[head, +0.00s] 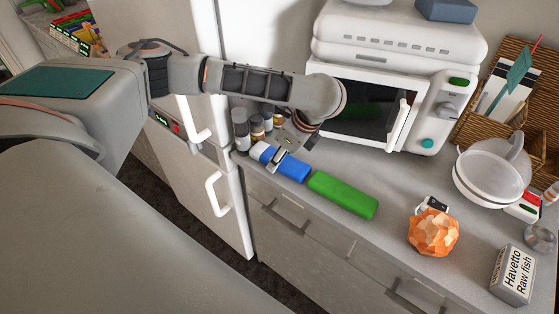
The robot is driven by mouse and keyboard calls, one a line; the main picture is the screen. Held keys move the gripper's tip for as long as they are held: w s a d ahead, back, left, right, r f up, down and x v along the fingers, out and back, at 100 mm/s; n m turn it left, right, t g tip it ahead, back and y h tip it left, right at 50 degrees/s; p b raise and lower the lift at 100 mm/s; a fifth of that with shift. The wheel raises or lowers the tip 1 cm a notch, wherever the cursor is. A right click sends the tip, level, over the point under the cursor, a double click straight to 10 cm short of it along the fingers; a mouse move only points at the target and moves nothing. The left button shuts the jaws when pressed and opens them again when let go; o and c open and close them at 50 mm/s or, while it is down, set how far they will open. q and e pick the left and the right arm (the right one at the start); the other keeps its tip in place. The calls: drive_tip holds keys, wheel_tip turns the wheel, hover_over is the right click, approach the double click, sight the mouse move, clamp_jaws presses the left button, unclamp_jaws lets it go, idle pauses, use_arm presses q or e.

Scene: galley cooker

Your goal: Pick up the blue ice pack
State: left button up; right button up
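The blue ice pack (292,168) lies on the grey counter below the microwave, near the front edge. My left gripper (275,157) is over it, with the arm reaching in from the left. One finger crosses the near side of the pack and hides part of it. The other finger is hidden, so I cannot tell whether the gripper is closed on the pack. My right gripper is not in view.
A green block (343,194) lies just right of the pack. Several small jars (241,130) stand behind left. The white microwave (385,105) is behind my gripper.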

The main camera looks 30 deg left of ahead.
use_arm(q)
drive_tip(key=shift+c, duration=0.8)
drive_tip(key=shift+r, duration=0.1)
drive_tip(key=shift+w+r, duration=0.1)
drive_tip(key=shift+r, duration=0.15)
wheel_tip(320, 180, up, 19)
drive_tip(key=shift+r, duration=0.2)
drive_tip(key=shift+d, duration=0.1)
